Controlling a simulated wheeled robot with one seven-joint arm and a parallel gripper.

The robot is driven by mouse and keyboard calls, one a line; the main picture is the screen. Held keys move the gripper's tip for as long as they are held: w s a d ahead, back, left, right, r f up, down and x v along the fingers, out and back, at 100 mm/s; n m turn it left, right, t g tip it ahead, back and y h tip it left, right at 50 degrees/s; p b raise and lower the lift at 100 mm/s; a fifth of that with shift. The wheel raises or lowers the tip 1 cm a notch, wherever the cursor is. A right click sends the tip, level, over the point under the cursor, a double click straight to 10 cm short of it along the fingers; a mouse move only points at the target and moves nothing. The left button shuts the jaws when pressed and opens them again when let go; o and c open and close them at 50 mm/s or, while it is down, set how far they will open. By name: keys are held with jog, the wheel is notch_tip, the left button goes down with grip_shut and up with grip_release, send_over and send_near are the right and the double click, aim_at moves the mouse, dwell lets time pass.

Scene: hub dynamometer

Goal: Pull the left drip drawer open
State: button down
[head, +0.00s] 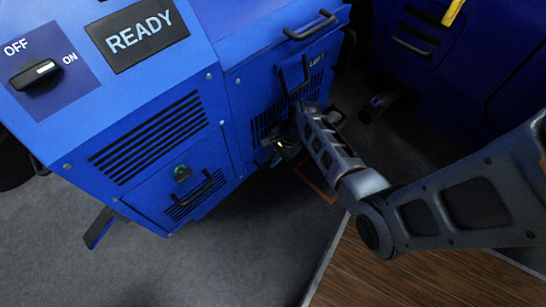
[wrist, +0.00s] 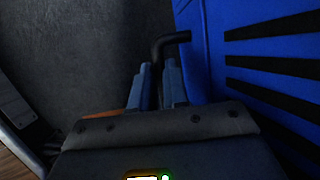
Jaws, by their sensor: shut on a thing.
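My gripper (head: 282,149) is low beside the right-hand face of the blue machine (head: 235,60), below a panel lettered "LEFT" (head: 317,61). In the wrist view my gripper (wrist: 158,90) has its two blue-grey fingers shut on a black bent handle (wrist: 172,39), with its end turning right above the fingertips. My arm and gripper hide that spot in the head view, so the left drip drawer itself cannot be made out clearly. I cannot tell whether it is open.
A slotted blue panel (wrist: 275,50) stands close right of the fingers. Dark grey floor (wrist: 70,45) is clear on the left. Another blue cabinet (head: 425,50) stands at the back right. A wooden surface (head: 400,280) lies at the front right, under my arm.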

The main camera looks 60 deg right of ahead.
dwell(0.3)
jog(key=s+a+p, duration=0.3)
jog(key=s+p, duration=0.3)
jog(key=s, duration=0.6)
jog(key=s+a+p, duration=0.4)
jog(key=s+p, duration=0.2)
jog(key=s, duration=0.6)
jog(key=shift+s+p, duration=0.35)
jog(key=shift+a, duration=0.1)
jog(key=c, duration=1.1)
grip_release()
jog(key=shift+p+v, duration=1.6)
jog(key=shift+v, duration=2.3)
